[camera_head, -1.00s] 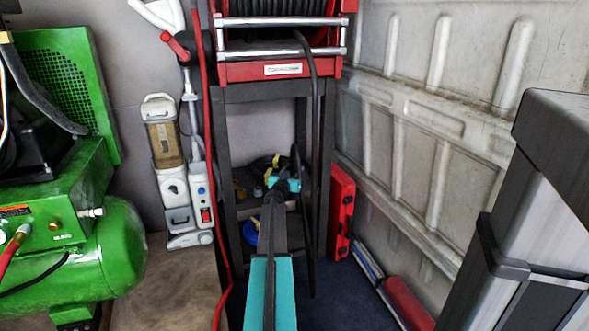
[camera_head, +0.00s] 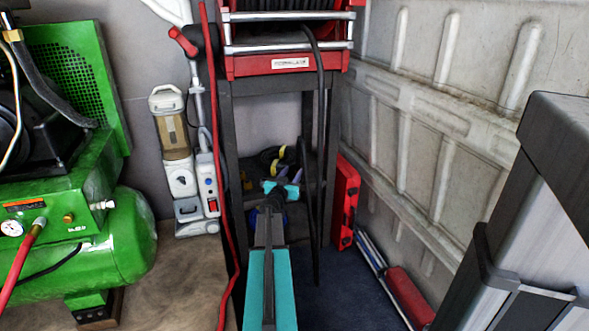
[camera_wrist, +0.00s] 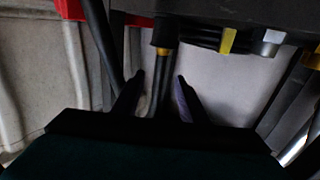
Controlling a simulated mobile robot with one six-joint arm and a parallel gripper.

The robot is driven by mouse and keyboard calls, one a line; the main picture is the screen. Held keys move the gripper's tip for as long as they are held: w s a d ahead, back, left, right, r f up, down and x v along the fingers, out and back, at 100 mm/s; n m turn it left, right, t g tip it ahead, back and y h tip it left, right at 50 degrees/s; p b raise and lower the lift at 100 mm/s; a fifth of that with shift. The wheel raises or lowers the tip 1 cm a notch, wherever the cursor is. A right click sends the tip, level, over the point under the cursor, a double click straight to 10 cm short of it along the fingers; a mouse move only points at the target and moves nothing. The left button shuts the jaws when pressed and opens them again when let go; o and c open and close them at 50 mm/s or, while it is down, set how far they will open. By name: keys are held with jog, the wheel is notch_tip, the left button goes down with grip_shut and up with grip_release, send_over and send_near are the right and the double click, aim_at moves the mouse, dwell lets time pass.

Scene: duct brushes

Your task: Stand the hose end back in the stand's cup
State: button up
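The black hose (camera_head: 321,130) hangs from the reel down the stand's right side in the head view, and a second strand (camera_head: 304,165) runs near my gripper. How deep the end sits is hidden.
Yellow and black rolls (camera_head: 276,158) lie on the shelf close to my gripper. A red case (camera_head: 344,203) leans at the stand's right. A red hose (camera_head: 222,150) runs down its left, beside a vacuum cleaner (camera_head: 178,160). A green compressor (camera_head: 85,235) stands left.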

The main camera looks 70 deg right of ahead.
jog(key=shift+a, duration=0.9)
jog(key=shift+s, duration=0.1)
